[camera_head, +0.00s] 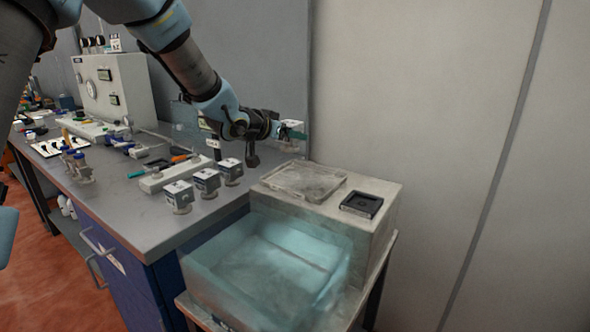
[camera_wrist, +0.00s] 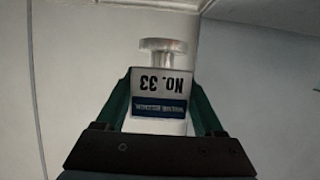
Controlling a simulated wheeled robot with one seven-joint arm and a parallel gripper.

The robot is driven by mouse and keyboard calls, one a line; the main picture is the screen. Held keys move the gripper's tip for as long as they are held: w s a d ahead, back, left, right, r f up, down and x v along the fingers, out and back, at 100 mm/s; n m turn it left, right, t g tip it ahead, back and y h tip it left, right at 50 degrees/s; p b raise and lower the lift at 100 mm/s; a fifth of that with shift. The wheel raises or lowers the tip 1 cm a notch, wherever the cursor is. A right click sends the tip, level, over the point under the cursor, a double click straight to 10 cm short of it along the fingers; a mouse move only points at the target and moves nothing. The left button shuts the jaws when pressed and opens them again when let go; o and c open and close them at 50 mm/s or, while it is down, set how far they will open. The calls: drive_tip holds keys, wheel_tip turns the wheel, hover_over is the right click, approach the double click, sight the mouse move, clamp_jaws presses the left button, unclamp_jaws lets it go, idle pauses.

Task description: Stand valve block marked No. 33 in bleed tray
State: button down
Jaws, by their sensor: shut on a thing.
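My gripper (camera_head: 284,130) is shut on the valve block marked No. 33 (camera_wrist: 159,88). In the wrist view the block is a silver cube between the two green fingers, with its label upside down, a blue band and a round metal foot (camera_wrist: 162,46) towards the top of the picture. In the head view the held block (camera_head: 291,127) is small and in the air above the pale stand at the right. On that stand are a shallow clear tray (camera_head: 322,195) and a small black square tray (camera_head: 361,204). No label shows which is the bleed tray.
Several similar valve blocks, one here (camera_head: 206,181), stand on the grey bench (camera_head: 130,215) near its right end. A translucent blue bin (camera_head: 215,290) sits low in front of the stand. A wall rises close behind the stand. Tools crowd the bench further left.

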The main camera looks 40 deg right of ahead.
wheel_tip(320, 180, down, 10)
drive_tip(key=shift+w+r+p, duration=0.1)
drive_tip(key=shift+r+p, duration=0.1)
drive_tip(key=shift+p, duration=0.8)
drive_tip(key=shift+f, duration=0.1)
drive_tip(key=shift+f, duration=0.1)
unclamp_jaws()
drive_tip(key=shift+a+r, duration=0.2)
drive_tip(key=b+v, duration=0.3)
drive_tip(key=v, duration=0.8)
drive_tip(key=shift+a+r, duration=0.2)
drive_tip(key=shift+a, duration=0.05)
